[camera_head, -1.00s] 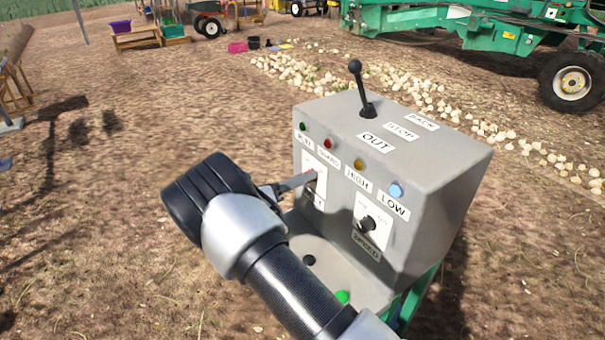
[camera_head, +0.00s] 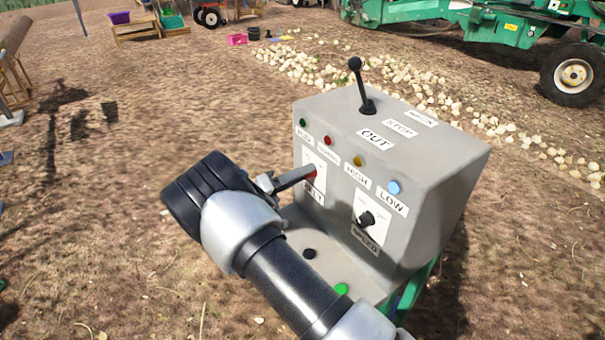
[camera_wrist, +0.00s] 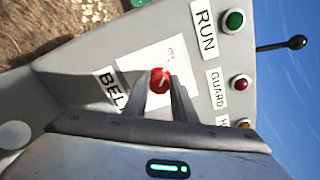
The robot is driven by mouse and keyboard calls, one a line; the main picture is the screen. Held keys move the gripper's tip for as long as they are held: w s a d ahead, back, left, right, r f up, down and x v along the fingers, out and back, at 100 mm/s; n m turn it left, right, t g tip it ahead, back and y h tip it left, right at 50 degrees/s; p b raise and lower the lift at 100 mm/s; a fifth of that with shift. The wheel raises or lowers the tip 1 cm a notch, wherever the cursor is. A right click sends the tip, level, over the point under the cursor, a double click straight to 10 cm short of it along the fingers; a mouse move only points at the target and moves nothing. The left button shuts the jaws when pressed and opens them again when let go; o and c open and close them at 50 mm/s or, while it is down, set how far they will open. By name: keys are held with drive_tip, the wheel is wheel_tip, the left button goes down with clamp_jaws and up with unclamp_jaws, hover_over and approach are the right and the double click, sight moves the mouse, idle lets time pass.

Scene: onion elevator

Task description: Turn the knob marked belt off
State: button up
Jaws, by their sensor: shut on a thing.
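The belt knob is red (camera_wrist: 160,80) and sits on a white plate (camera_wrist: 180,45) beside the label reading BEL in the wrist view. It also shows in the head view (camera_head: 312,173) on the front of the grey control box (camera_head: 430,165). My gripper (camera_wrist: 163,84) is shut on the red knob, with one finger on each side of it. In the head view my gripper (camera_head: 305,176) reaches the box face from the left, and its fingers partly cover the knob. A pale pointer line shows on the knob in the wrist view.
A black speed knob (camera_head: 367,220) sits to the right on the same face. A black lever (camera_head: 358,80) stands on the box top. Coloured lamps (camera_head: 394,187) line the upper face. Black and green buttons (camera_head: 341,289) lie on the lower ledge.

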drive_tip(key=o, duration=1)
drive_tip(key=shift+o, duration=0.2)
drive_tip(key=b+v, duration=0.2)
drive_tip(key=v, duration=1.5)
drive_tip(key=shift+s+a, duration=0.2)
